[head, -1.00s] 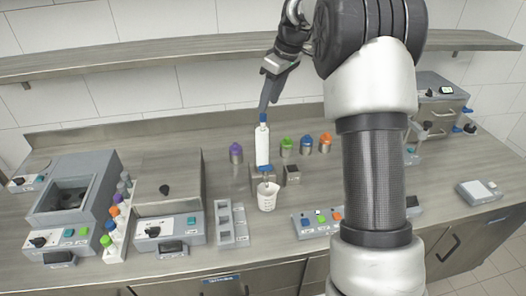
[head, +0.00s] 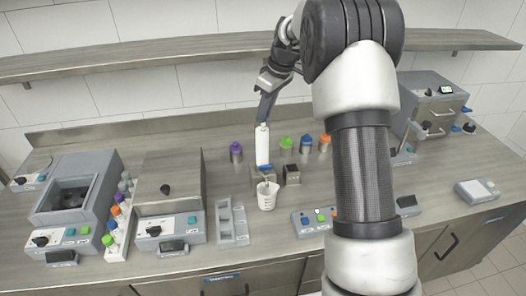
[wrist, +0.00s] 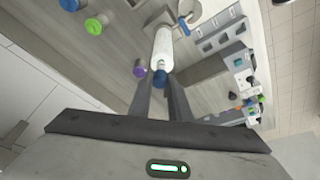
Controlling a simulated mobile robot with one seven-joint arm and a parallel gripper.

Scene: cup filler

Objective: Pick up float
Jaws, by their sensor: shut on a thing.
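A tall white cylinder (head: 262,147) stands upright at the middle of the bench in the head view. In the wrist view the white cylinder (wrist: 162,48) has a small blue piece (wrist: 160,78) at its near end, between my fingertips. I take this blue piece to be the float, but its shape is mostly hidden. My gripper (head: 263,119) comes down from above onto the cylinder's top and is shut on the blue piece. I cannot tell whether the piece is seated or slightly raised.
A white cup (head: 267,199) stands in front of the cylinder. A purple-capped container (head: 236,151) is at its left; green-capped (head: 286,147), blue and orange ones are at its right. A grey slotted rack (head: 232,222) and a button panel (head: 315,222) flank the cup. A shelf (head: 150,66) runs behind.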

